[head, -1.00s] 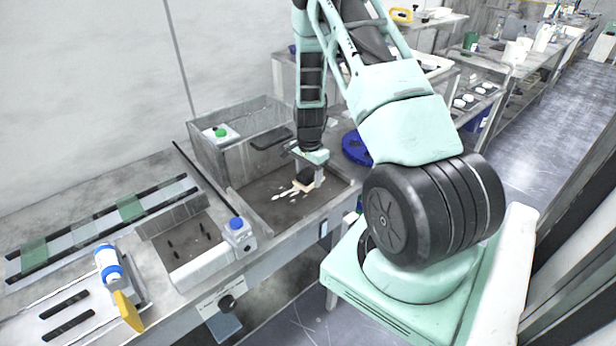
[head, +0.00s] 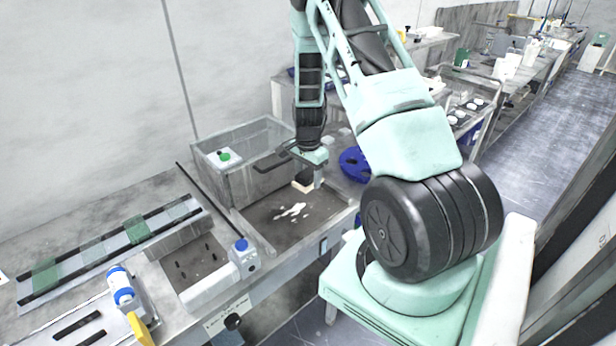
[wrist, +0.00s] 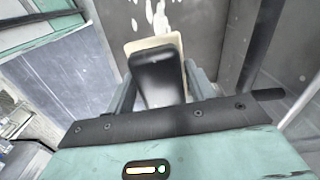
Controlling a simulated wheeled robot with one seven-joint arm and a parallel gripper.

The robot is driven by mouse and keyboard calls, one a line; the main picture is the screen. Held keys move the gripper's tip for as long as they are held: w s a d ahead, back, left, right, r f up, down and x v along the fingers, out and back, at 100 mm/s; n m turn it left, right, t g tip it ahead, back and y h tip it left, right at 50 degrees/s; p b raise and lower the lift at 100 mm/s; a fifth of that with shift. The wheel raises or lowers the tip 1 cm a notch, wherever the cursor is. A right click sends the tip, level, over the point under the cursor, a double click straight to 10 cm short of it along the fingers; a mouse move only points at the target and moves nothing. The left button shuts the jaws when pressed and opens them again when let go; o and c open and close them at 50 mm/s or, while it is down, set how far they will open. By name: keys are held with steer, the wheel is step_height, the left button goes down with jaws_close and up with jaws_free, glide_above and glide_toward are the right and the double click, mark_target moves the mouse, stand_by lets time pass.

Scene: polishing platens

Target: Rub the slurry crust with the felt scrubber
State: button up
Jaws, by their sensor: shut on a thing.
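The slurry crust (head: 292,210) is a set of whitish streaks on the dark platen surface (head: 262,218) inside the grey metal basin. It also shows at the top of the wrist view (wrist: 158,14). My gripper (head: 312,176) is over the back right part of that surface. It is shut on the felt scrubber (head: 302,185), which has a black handle (wrist: 157,76) and a cream pad (wrist: 150,43). The scrubber is low, a little behind and right of the streaks in the head view. I cannot tell whether the pad touches the surface.
A clear-walled box (head: 245,165) with a green-topped item (head: 224,155) stands behind the basin. A blue ring-shaped part (head: 354,164) lies to the right. A blue-capped block (head: 243,256) is at the basin's front left. A blue-and-white bottle (head: 121,290) stands at the lower left.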

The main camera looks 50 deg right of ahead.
steer(key=shift+f, duration=0.1)
stand_by(0.3)
steer(key=shift+w+f+b, duration=0.2)
steer(key=shift+f+b, duration=0.05)
steer(key=shift+b, duration=0.75)
